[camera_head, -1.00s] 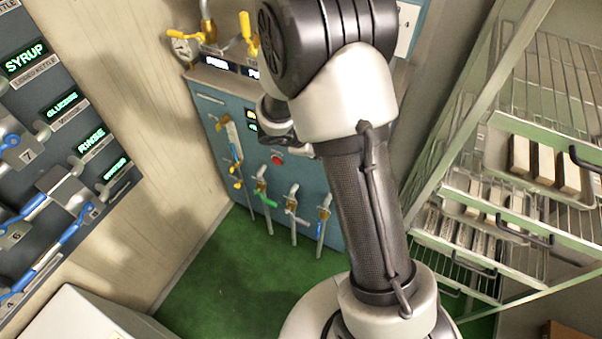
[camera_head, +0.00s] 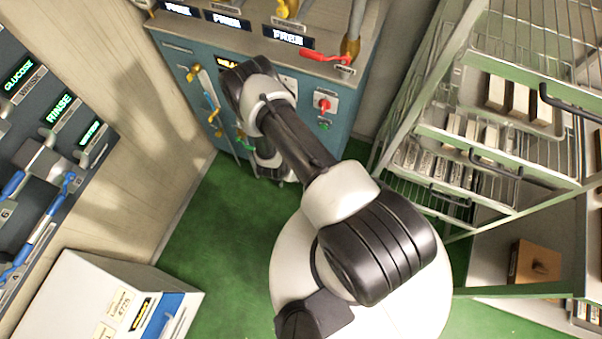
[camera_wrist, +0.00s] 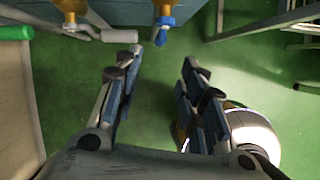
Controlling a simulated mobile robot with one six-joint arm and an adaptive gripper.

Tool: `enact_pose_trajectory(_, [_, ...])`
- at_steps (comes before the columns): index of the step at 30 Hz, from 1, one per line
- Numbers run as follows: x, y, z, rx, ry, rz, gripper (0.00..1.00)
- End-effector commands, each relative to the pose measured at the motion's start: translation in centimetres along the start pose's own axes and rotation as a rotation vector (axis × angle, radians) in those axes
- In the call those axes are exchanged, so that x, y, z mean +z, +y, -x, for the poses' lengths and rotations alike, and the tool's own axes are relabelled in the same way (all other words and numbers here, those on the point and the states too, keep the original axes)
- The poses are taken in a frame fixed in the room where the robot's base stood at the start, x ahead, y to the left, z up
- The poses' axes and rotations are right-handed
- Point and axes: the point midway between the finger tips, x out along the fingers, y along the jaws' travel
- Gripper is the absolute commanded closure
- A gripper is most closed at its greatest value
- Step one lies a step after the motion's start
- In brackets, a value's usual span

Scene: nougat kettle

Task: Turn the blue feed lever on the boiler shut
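The boiler is a blue cabinet (camera_head: 178,62) at the top of the head view, with valves along its front. In the wrist view the blue feed lever (camera_wrist: 165,21) is near the top centre, seen nearly end-on below a brass valve body. My gripper (camera_wrist: 157,66) is open and empty, its two fingers pointing up toward the boiler. The blue lever is in front of the gap, apart from the fingers. In the head view my arm hides the gripper and this lever.
A white-handled lever (camera_wrist: 118,36) and a green-handled lever (camera_wrist: 15,33) are left of the blue one. A red lever (camera_head: 322,55) is on the boiler top. A wire rack (camera_head: 480,130) stands right, a white cabinet (camera_head: 75,285) lower left. Green floor between is clear.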

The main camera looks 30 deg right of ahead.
Motion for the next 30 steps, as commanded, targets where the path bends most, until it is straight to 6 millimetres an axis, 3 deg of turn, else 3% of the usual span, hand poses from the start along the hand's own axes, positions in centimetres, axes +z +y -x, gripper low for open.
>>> enact_pose_trajectory(18, [-0.1,-0.1,-13.3,-0.002,-0.001,-0.005,0.63])
enact_pose_trajectory(24, [-0.1,-0.1,-15.4,-0.002,0.000,-0.003,0.63])
enact_pose_trajectory(30, [0.1,0.0,-15.9,0.000,-0.001,-0.002,0.63])
